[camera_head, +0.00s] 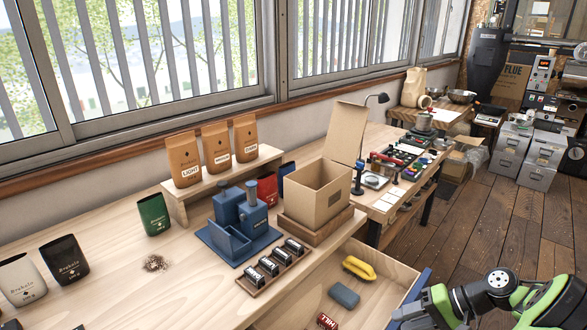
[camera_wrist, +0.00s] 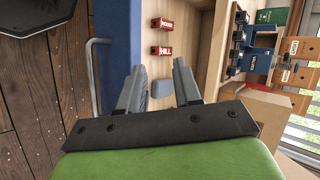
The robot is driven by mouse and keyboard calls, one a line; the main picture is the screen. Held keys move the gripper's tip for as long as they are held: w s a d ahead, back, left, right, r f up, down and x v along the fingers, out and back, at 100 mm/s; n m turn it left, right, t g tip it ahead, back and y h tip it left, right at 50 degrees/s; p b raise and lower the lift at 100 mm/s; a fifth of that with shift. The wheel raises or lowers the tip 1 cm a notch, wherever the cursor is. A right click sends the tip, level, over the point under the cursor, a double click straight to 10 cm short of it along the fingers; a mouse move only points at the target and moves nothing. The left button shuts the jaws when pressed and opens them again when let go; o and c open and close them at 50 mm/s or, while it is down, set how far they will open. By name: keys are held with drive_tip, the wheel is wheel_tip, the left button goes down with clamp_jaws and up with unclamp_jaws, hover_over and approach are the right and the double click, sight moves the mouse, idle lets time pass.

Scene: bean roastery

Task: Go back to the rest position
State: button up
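My gripper (camera_wrist: 158,66) is open, its two grey fingers apart in the wrist view. Nothing is seen held between them. It points over the open drawer, whose blue front (camera_wrist: 122,40) and grey handle (camera_wrist: 97,80) lie to the left in that view. A grey-blue block (camera_wrist: 162,89) shows beyond the fingers, apart from them as far as I can tell. In the head view my arm reaches in at the lower right, beside the drawer (camera_head: 398,272); the fingertips cannot be made out there.
The drawer holds a yellow object (camera_head: 359,268), the grey-blue block (camera_head: 344,296) and a red HILL label piece (camera_head: 327,320). Wooden floor (camera_head: 480,215) is clear at right.

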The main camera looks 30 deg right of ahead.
drive_tip(key=w+a+r+n+g+h+p, duration=0.2)
drive_tip(key=w+a+r+n, duration=0.1)
drive_tip(key=a+r, duration=0.5)
drive_tip(key=w+a+r+n+g+h+p, duration=0.1)
drive_tip(key=w+a+r+n+g+h, duration=0.15)
drive_tip(key=a+r, duration=0.6)
drive_tip(key=s+a+r+n+t+h+p, duration=0.1)
drive_tip(key=s+a+r+n+t, duration=0.1)
drive_tip(key=s+a, duration=0.3)
drive_tip(key=s+a+r+n+t+h+p, duration=0.1)
drive_tip(key=s+a+r+n+h+p, duration=0.1)
drive_tip(key=s+a, duration=0.3)
drive_tip(key=a+r, duration=0.1)
drive_tip(key=a, duration=0.1)
drive_tip(key=shift+s+a+r+t, duration=0.25)
drive_tip(key=shift+a+r+t, duration=0.05)
drive_tip(key=shift+r+t, duration=0.05)
